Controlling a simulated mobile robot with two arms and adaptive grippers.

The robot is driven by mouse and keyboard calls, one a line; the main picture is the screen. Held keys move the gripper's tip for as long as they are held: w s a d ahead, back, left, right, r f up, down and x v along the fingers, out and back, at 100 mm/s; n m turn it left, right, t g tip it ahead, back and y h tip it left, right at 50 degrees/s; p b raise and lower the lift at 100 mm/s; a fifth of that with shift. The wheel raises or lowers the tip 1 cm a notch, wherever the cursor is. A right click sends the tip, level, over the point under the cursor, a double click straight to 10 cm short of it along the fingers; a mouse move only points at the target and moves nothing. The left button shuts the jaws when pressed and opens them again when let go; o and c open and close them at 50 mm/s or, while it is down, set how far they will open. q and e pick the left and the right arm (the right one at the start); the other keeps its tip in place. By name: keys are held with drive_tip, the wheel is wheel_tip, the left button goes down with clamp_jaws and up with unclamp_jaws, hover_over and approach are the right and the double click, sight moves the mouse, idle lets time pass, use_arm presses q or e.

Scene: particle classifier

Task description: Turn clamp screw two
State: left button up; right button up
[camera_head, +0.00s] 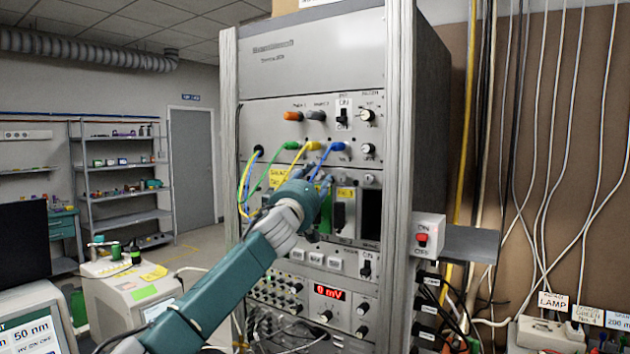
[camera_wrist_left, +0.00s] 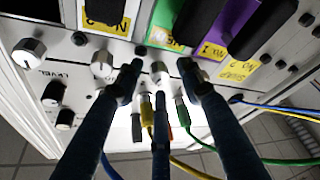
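My left gripper (camera_head: 323,184) reaches the middle of the instrument rack, just under the row of coloured plugs. In the left wrist view its three dark fingers (camera_wrist_left: 160,80) are spread. A small silver screw head (camera_wrist_left: 159,69) on the panel shows between the fingertips, with gaps to either side; I cannot tell whether any finger touches it. Its number cannot be read. Another silver knob (camera_wrist_left: 103,64) lies to the left of the fingers. In the head view the gripper hides the screws. My right gripper is not in view.
Green, yellow and blue cables (camera_head: 301,160) hang from the plugs close to my gripper. Yellow-labelled modules (camera_head: 345,210) stand just right of it. A red switch box (camera_head: 428,236) is on the rack's right post.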

use_arm(q)
clamp_jaws()
drive_tip(key=shift+m, duration=0.4)
idle(0.4)
drive_tip(key=m+h, duration=0.1)
drive_tip(key=m, duration=0.2)
drive_tip(key=shift+w+a+h, duration=0.1)
drive_tip(key=shift+a+h, duration=0.05)
drive_tip(key=shift+h, duration=0.15)
drive_tip(key=shift+a+m+h, duration=0.1)
drive_tip(key=shift+m+h, duration=0.6)
drive_tip(key=shift+m, duration=0.65)
drive_tip(key=shift+m+h, duration=0.7)
drive_tip(key=shift+m, duration=0.65)
drive_tip(key=shift+r, duration=0.1)
